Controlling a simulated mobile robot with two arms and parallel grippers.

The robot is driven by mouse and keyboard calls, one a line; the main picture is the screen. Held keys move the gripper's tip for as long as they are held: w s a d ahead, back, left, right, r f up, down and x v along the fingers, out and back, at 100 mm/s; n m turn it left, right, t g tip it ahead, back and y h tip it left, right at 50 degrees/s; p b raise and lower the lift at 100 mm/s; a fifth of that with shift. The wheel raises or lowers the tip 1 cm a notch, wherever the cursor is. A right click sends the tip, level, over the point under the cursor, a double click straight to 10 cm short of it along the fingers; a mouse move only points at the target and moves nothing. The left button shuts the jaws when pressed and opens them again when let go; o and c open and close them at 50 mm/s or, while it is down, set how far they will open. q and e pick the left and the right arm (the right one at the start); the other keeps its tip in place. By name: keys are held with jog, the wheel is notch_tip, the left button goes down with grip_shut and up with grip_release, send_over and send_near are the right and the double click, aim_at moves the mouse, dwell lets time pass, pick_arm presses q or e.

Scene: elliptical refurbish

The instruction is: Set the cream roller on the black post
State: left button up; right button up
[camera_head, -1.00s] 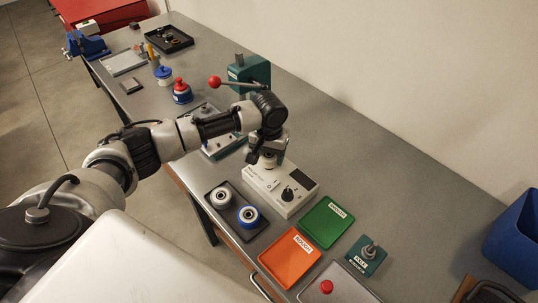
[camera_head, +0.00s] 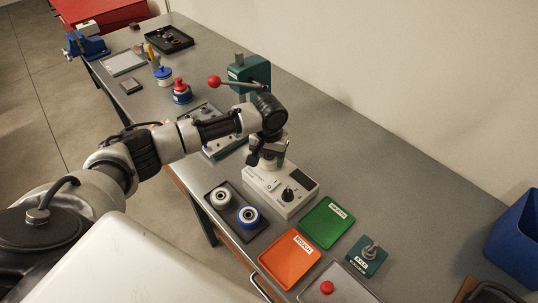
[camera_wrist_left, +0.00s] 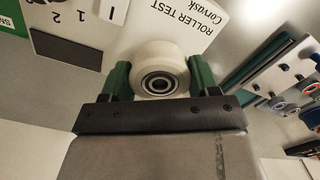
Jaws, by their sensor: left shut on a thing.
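My left gripper (camera_head: 268,158) is over the back left part of the white roller tester (camera_head: 280,190). In the left wrist view its green fingers (camera_wrist_left: 158,82) are shut on the cream roller (camera_wrist_left: 160,56), one on each side. The roller's dark bearing centre faces the wrist camera. The tester's "ROLLER TEST" panel shows behind it. Whether the roller touches the tester, I cannot tell. I cannot make out a black post; the gripper and roller hide that part of the tester. My right gripper is not in view.
A dark tray (camera_head: 213,186) beside the tester holds a white-rimmed roller (camera_head: 221,197) and a blue one (camera_head: 248,216). Green (camera_head: 326,223) and orange (camera_head: 290,258) trays and a teal axle stand (camera_head: 367,256) lie nearer. A teal press (camera_head: 250,75) stands behind. The bench along the wall is clear.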

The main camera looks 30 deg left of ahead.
pick_arm(q)
jog(key=shift+p, duration=0.35)
dwell(0.6)
jog(key=shift+r+p, duration=0.1)
jog(key=shift+p, duration=0.4)
jog(key=shift+f, duration=0.65)
jog(key=o, duration=0.6)
jog(key=shift+o, duration=0.2)
